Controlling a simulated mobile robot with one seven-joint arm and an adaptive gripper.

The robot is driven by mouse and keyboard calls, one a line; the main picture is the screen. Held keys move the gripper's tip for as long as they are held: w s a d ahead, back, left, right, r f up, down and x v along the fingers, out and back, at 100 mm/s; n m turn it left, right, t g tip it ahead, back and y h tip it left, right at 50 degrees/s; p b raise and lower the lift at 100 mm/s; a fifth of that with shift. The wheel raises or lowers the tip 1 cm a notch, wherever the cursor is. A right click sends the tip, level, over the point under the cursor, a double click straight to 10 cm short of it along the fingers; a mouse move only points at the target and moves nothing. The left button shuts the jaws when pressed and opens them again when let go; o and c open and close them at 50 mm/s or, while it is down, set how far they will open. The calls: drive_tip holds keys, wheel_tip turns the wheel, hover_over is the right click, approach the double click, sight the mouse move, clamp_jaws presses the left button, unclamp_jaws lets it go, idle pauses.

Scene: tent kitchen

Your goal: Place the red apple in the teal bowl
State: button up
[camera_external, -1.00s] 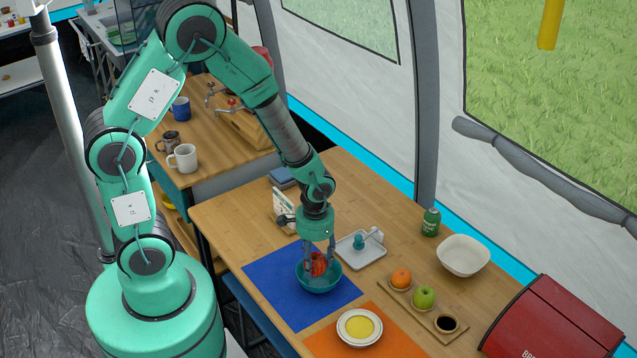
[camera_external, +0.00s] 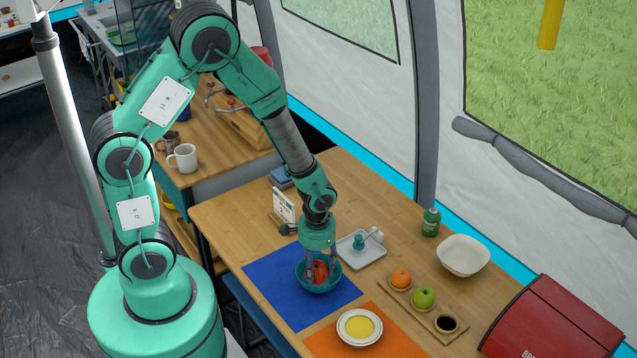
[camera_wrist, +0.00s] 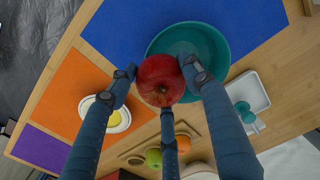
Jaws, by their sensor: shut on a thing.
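The red apple (camera_external: 320,271) is between the fingers of my gripper (camera_external: 321,268), low at the teal bowl (camera_external: 319,287). In the wrist view the apple (camera_wrist: 160,80) is held by the fingers of my gripper (camera_wrist: 163,82), and the teal bowl (camera_wrist: 215,45) shows behind it, partly covered by the apple and a finger. The bowl stands on the blue mat (camera_external: 270,285). In the external view the apple appears within the bowl's rim; whether it touches the bowl's bottom is hidden.
A plate with yellow contents (camera_external: 360,327) sits on an orange mat (camera_external: 400,345). A grey tray (camera_external: 361,250) is just right of the bowl. A wooden board with an orange (camera_external: 401,278) and a green apple (camera_external: 424,298), a white bowl (camera_external: 463,255) and a green can (camera_external: 431,222) stand farther right.

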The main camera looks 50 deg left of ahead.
sight(317, 265)
drive_tip(key=shift+f+b, duration=0.3)
drive_tip(key=shift+f, duration=0.25)
drive_tip(key=o, duration=1.2)
wheel_tip(317, 265, up, 13)
drive_tip(key=p, duration=0.4)
drive_tip(key=shift+r, duration=0.1)
idle(0.3)
